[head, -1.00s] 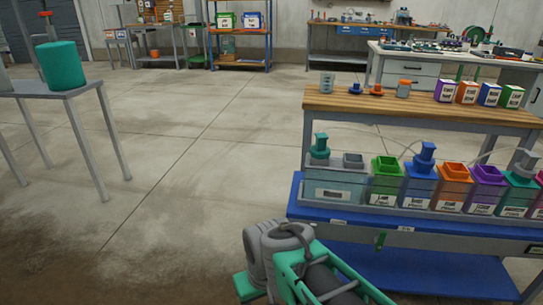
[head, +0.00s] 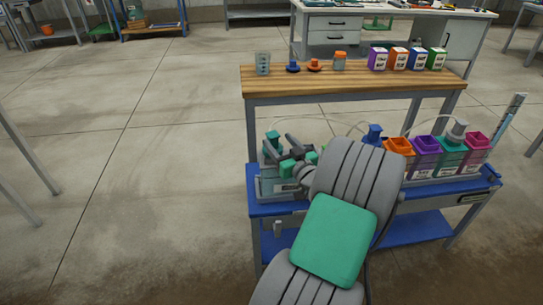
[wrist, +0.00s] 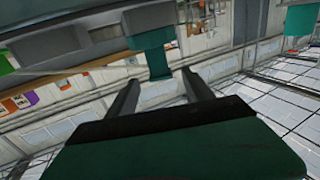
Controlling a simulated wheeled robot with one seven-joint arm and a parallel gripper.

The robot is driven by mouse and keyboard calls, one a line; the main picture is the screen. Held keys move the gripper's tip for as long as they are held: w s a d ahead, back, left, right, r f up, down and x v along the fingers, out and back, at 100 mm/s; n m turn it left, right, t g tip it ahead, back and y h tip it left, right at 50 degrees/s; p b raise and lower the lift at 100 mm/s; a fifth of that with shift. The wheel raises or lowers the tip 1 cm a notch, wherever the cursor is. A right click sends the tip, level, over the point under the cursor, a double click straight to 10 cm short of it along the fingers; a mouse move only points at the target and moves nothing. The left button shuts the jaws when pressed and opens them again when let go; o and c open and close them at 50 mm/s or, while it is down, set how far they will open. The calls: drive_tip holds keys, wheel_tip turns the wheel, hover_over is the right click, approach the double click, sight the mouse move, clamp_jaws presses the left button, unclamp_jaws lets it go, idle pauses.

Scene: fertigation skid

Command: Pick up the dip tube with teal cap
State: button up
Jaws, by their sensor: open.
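The teal cap of the dip tube (head: 272,138) stands up at the left end of the row of containers in the head view. In the wrist view the teal cap (wrist: 156,62) is just ahead of my fingertips, roughly centred between them. My gripper (head: 279,142) is open, with its two dark fingers angled toward the cap; it also shows in the wrist view (wrist: 160,79). I cannot tell whether a finger touches the cap. The tube below the cap is hidden by my gripper and the clear tank (head: 271,187).
Orange (head: 398,147), purple (head: 426,146) and magenta (head: 477,141) containers stand to the right on the blue bench (head: 262,207). A wooden shelf (head: 350,77) behind holds a beaker, small caps and labelled boxes. A thin hose arches over the containers. Floor to the left is clear.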

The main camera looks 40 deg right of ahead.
sight(276, 139)
drive_tip(key=x, duration=0.4)
drive_tip(key=shift+w, duration=0.3)
drive_tip(key=shift+c, duration=0.2)
clamp_jaws()
idle(0.4)
